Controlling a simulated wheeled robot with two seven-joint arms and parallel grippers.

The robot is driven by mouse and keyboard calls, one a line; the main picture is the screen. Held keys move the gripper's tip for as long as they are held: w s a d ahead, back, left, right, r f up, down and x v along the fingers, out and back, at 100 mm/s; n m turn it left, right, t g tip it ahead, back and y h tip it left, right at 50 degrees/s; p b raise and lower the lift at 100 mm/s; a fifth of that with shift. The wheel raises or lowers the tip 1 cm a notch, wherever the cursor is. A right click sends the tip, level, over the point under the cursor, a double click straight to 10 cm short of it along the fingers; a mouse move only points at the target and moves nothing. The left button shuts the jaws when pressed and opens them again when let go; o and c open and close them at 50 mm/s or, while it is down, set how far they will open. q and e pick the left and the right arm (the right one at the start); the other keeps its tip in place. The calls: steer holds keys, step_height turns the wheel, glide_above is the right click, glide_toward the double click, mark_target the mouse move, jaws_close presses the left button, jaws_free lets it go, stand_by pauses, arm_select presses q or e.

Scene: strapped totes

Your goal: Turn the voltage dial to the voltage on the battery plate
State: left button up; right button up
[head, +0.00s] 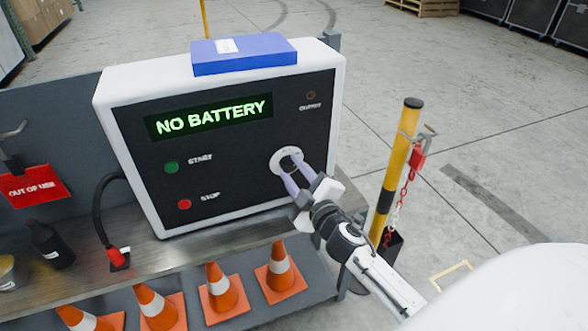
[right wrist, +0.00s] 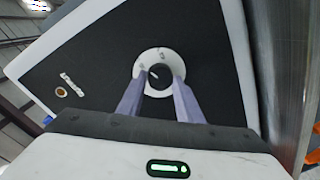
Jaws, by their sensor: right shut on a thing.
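The voltage dial (head: 279,157) is a black knob on a white ring, at the right of the charger's dark front panel. In the right wrist view the dial (right wrist: 158,54) shows its ring with small marks I cannot read, and a white pointer line on the knob. My right gripper (head: 292,169) is shut on the dial knob, a pale purple finger on each side; its fingers (right wrist: 159,82) show in the right wrist view too. The charger (head: 135,190) has a green display (head: 215,116) reading "NO BATTERY". I see no battery plate. My left gripper is out of view.
A blue box (head: 245,60) with a white label lies on the charger. The panel has a green START button (head: 171,168) and a red STOP button (head: 184,204). A yellow post (head: 396,160) with a red chain stands right. Orange cones (head: 279,272) stand below the bench front.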

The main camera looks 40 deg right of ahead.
steer(key=shift+n, duration=0.8)
steer(key=o, duration=1)
steer(key=shift+o, duration=0.2)
steer(key=v, duration=1)
steer(key=shift+s, duration=0.15)
steer(key=shift+a, duration=0.1)
